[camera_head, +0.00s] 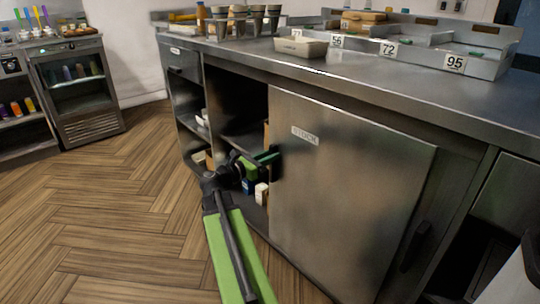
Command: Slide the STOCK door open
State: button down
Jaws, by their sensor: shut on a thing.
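The STOCK door (345,195) is a steel sliding panel under the counter, with a "STOCK" label near its upper left. Left of its left edge, the cabinet stands open and its shelves show. A dark handle (275,165) is at the door's left edge. My gripper (268,157), at the end of my green and black arm, is at this handle and shut on it. The fingers partly hide the handle, so the exact hold is hard to see.
Boxes and bottles (261,193) stand inside the open cabinet behind my gripper. A second dark handle (415,246) is at the right. The steel counter (380,85) carries cups, a tray (301,46) and numbered bins. The wooden floor (120,210) at left is clear.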

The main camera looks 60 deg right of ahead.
jog(key=shift+a, duration=0.1)
jog(key=c, duration=1.3)
grip_release()
jog(key=shift+w+a, duration=0.1)
jog(key=shift+w, duration=0.05)
jog(key=v, duration=1.7)
jog(key=shift+a, duration=0.2)
